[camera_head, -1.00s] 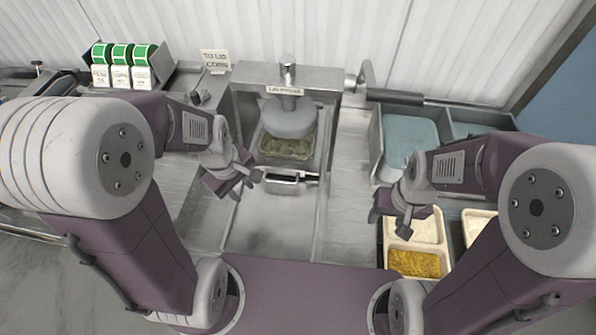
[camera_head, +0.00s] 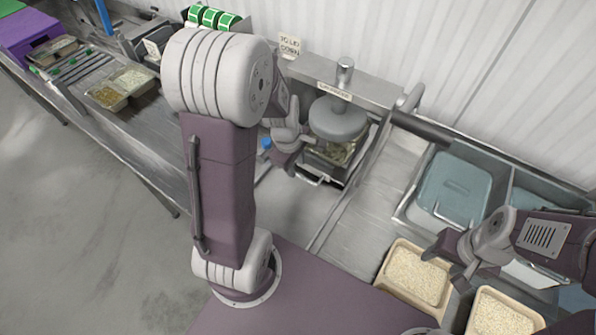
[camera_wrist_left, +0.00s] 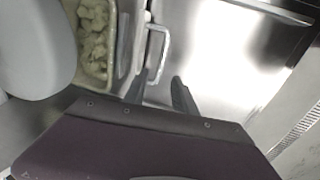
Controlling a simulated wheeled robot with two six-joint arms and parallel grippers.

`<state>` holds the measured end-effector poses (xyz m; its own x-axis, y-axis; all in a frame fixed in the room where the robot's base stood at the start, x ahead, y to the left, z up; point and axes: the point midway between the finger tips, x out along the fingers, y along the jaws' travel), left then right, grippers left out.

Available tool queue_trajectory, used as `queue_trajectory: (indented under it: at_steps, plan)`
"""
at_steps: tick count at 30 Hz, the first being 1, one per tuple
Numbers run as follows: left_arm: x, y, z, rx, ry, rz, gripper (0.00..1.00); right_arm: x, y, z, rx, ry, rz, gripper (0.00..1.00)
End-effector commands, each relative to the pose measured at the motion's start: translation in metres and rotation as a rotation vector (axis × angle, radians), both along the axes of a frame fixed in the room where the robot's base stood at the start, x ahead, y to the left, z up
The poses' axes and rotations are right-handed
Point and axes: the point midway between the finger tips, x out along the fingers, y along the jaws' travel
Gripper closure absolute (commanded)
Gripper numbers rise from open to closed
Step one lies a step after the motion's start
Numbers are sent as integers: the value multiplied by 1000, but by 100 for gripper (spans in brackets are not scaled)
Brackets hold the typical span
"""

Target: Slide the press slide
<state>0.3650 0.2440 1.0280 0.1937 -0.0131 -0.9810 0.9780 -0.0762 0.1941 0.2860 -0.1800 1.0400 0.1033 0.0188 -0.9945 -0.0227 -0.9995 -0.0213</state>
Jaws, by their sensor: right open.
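The press slide's metal handle (camera_head: 308,178) sticks out at the front under the press (camera_head: 337,120). A tray of pale green-brown food (camera_head: 335,150) sits below the round grey press head. My left gripper (camera_head: 282,162) is just left of the handle in the head view, partly hidden by its own wrist. In the left wrist view its two fingers (camera_wrist_left: 158,88) are apart, close to the handle (camera_wrist_left: 163,45); I cannot tell whether they touch it. The food tray (camera_wrist_left: 95,40) shows at left there. My right gripper (camera_head: 458,262) is open and empty above the right counter.
Tubs of pale grain (camera_head: 390,275) and (camera_head: 480,318) stand at the lower right. A blue-lidded bin (camera_head: 455,185) lies behind them. A filled two-part tray (camera_head: 125,85) rests on the conveyor at left. Bare steel (camera_head: 300,210) lies in front of the press.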

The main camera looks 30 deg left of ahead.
Motion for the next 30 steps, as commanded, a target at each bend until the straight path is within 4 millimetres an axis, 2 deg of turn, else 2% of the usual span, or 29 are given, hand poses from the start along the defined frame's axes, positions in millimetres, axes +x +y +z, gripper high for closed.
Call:
queue_trajectory:
  at_steps: [1,6,16,17,20,30]
  plan:
    - [1,-1,-13,-2,5,1,67,0,0,-4,0,0,0,48]
    - [7,-1,-38,-1,2,0,67,0,0,-8,0,0,0,48]
    - [9,-1,-44,0,-1,0,67,0,0,-9,0,0,0,48]
    - [9,-1,-44,0,-1,-1,70,0,0,-9,0,0,0,48]
    - [9,-1,-44,0,-1,-1,98,0,0,-9,0,0,0,48]
    - [9,0,-43,1,-2,-1,100,0,0,-9,0,0,0,48]
